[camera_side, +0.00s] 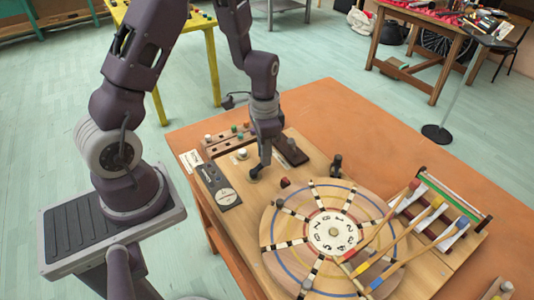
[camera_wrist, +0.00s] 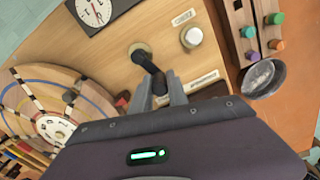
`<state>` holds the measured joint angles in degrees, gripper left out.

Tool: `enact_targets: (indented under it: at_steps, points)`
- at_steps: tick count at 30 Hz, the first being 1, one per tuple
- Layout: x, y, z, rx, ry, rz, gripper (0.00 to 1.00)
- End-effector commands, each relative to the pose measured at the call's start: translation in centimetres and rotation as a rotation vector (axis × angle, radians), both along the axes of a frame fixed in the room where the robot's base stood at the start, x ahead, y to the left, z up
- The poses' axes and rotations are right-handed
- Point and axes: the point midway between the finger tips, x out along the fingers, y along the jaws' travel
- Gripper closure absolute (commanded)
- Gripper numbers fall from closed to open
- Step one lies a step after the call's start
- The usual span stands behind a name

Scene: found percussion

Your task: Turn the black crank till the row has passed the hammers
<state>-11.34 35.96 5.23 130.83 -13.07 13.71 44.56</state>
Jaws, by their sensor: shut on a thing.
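The black crank shows in the wrist view (camera_wrist: 147,62), its round hub on the wooden board and its arm reaching between my fingers. My gripper (camera_wrist: 160,92) is shut on the crank's handle end, which the fingers partly hide. In the side view my gripper (camera_side: 263,165) is down at the crank (camera_side: 254,173), left of the wheel. The round wooden wheel (camera_side: 280,262) has a white numbered centre (camera_side: 333,231) and rows of black and white blocks like spokes. Three hammers (camera_side: 394,222) with red, yellow and blue bands reach over the wheel's right side.
A dark panel with a dial (camera_side: 219,184) lies at the board's left. The orange tabletop (camera_side: 320,105) behind is clear.

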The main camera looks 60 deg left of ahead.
Motion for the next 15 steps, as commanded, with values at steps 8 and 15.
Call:
enact_targets:
  at_steps: [8,15]
  points:
    - [-0.4,1.1,0.1,0.001,-0.002,0.261,1.0]
    - [-1.1,1.9,0.1,0.001,-0.003,0.491,1.0]
